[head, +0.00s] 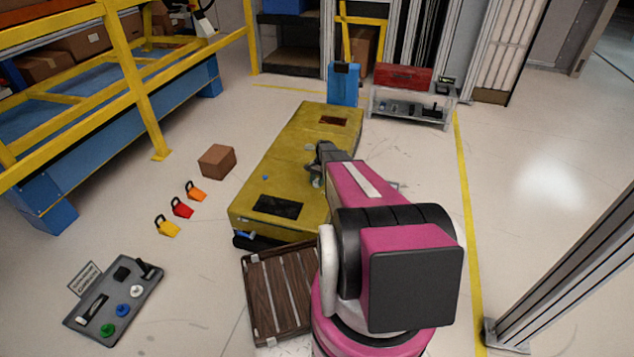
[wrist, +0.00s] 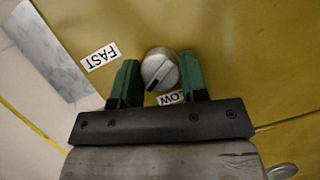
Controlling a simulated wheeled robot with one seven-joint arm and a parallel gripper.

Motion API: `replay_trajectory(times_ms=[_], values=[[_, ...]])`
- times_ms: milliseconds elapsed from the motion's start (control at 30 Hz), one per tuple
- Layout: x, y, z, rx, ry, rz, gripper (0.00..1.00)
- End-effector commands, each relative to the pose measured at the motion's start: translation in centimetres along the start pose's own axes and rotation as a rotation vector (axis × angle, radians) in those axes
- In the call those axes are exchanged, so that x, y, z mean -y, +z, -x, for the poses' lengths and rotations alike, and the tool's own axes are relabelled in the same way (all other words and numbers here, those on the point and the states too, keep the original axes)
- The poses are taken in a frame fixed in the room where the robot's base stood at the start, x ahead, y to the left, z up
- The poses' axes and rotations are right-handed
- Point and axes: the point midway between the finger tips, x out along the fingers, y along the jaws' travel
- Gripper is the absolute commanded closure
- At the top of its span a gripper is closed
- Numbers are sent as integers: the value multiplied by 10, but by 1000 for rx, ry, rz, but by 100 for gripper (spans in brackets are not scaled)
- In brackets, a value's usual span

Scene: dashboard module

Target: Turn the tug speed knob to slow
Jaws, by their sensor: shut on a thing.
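The tug speed knob (wrist: 160,70) is a round grey knob on the yellow tug (head: 312,135). In the wrist view it sits between the two green fingers of my gripper (wrist: 159,76), which is shut on it. A dark mark on the knob points down and slightly left in that view. The FAST label (wrist: 100,57) lies left of the knob. The SLOW label (wrist: 171,97) is just below it, partly hidden by my gripper. In the head view my gripper (head: 316,172) is over the tug's top, and the knob is hard to make out there.
A wooden pallet (head: 277,291) lies in front of the tug. A brown box (head: 217,161) and several coloured padlock-like things (head: 181,208) are on the floor to the left.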

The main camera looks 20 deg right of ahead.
Motion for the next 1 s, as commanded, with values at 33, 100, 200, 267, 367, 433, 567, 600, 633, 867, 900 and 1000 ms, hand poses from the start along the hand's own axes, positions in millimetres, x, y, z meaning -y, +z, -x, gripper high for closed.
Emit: replay_trajectory(times_ms=[33, 100, 200, 267, 367, 433, 567, 600, 633, 867, 900, 1000], values=[[1, -1, 0, -1, 18, 41, 84], [1, -1, 0, -1, 43, 101, 84], [1, -1, 0, -1, 80, 190, 84], [2, -1, 0, -1, 102, 242, 84], [2, 0, 0, -2, 138, 331, 84], [2, 0, 0, -1, 164, 392, 84], [2, 0, 0, -1, 210, 505, 84], [2, 0, 0, -1, 225, 540, 84], [2, 0, 0, -2, 236, 565, 84], [3, 1, 0, -1, 311, 748, 84], [3, 1, 0, -1, 322, 774, 84], [3, 1, 0, -1, 347, 835, 84]])
